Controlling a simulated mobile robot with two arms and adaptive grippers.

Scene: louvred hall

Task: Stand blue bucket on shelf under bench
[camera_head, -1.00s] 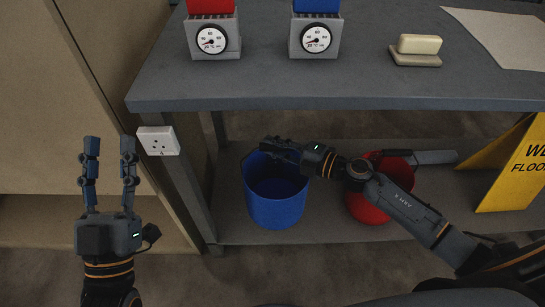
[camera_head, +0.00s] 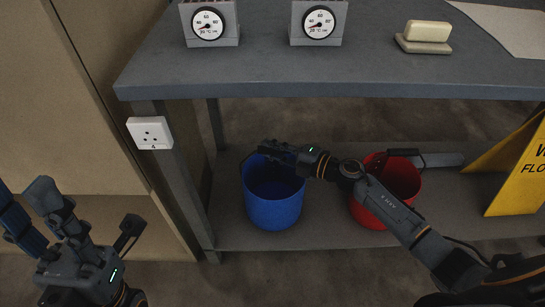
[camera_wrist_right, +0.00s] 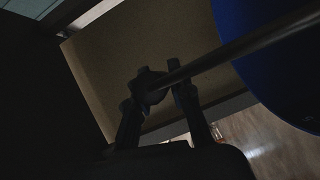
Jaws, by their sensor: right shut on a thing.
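The blue bucket (camera_head: 274,205) is upright at the left end of the lower shelf (camera_head: 325,238) under the grey bench (camera_head: 370,66). I cannot tell whether its base touches the shelf or is just above it. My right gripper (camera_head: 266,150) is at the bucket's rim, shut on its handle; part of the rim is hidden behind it. In the right wrist view the fingers (camera_wrist_right: 163,78) close around the grey handle rod (camera_wrist_right: 235,46), with the blue bucket wall (camera_wrist_right: 280,65) at the upper right. My left gripper (camera_head: 30,205) is open and empty at the lower left.
A red bucket (camera_head: 400,185) stands on the shelf to the right, partly behind my right arm. A yellow sign (camera_head: 515,175) is at the far right. A bench leg (camera_head: 175,185) with a white socket (camera_head: 150,133) is left of the blue bucket.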

